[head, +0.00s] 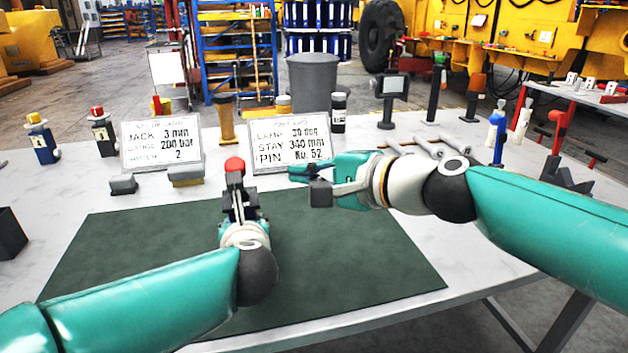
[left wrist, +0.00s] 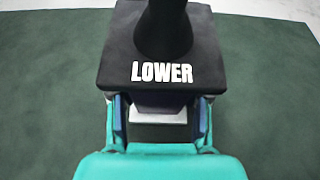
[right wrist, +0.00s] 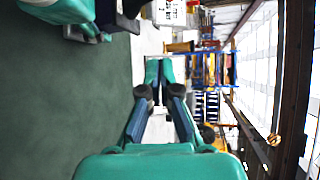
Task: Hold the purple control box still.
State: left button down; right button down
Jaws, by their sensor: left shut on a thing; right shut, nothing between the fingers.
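My right gripper (head: 318,180) is shut and empty, to the right of the lever and above the mat. Its fingers also show in the right wrist view (right wrist: 164,75).
The green mat (head: 130,245) lies on a pale table (head: 70,190). A screen on a stand (head: 391,88) and several bottles and tools line the back. The mat's left part is clear.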

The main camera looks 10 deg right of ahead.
pick_arm(q)
jog(key=shift+c, duration=2.2)
grip_release()
